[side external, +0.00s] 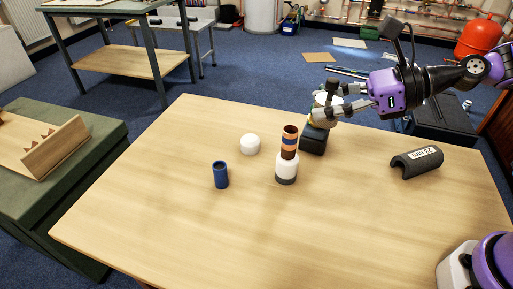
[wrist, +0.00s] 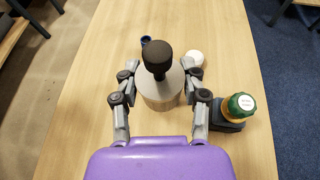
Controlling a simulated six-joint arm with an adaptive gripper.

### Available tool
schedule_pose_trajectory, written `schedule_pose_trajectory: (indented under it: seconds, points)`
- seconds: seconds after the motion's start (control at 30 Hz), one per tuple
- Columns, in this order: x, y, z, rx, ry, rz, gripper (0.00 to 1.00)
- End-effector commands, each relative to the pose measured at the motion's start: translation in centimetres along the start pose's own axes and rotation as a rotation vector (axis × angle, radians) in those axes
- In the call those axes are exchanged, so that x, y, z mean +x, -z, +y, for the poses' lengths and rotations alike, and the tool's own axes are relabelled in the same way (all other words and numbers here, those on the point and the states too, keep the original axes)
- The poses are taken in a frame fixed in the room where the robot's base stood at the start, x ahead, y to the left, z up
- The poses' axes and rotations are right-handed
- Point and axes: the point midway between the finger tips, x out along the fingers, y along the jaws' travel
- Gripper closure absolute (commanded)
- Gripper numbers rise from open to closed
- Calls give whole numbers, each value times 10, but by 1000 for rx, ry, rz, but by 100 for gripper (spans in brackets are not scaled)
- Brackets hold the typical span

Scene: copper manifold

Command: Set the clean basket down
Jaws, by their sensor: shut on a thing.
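My gripper (side external: 338,104) is raised at the far right side of the table, its fingers pointing left. In the wrist view, the fingers (wrist: 160,92) are shut on a pale cylinder (wrist: 160,97) with a dark rounded knob (wrist: 157,58) on top. The cylinder is partly hidden by the fingers in the side view. I cannot tell whether it is the basket, as no mesh shows. A green-lidded amber jar (wrist: 239,104) stands on a black block (side external: 314,139) close beside the gripper.
A copper-coloured tube (side external: 290,142) with blue and orange bands stands on a white cylinder (side external: 287,168). A white round cap (side external: 250,144) and a blue cup (side external: 220,174) stand to its left. A dark half-pipe (side external: 416,162) lies right. The table's front and left are clear.

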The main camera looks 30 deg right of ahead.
Motion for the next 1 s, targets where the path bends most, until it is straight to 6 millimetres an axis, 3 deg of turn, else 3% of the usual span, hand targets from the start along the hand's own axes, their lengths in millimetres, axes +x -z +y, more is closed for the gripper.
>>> schedule_pose_trajectory:
  seconds: [0.27, 0.47, 0.6, 0.8, 1.0]
  points:
    - [53, -10, 48, -36, -85, -1, 99]
    - [97, -24, 114, -74, -169, -5, 99]
    - [117, -36, 170, -99, -228, -7, 99]
    - [127, -49, 233, -125, -294, -7, 99]
    - [127, -56, 273, -142, -336, -6, 99]
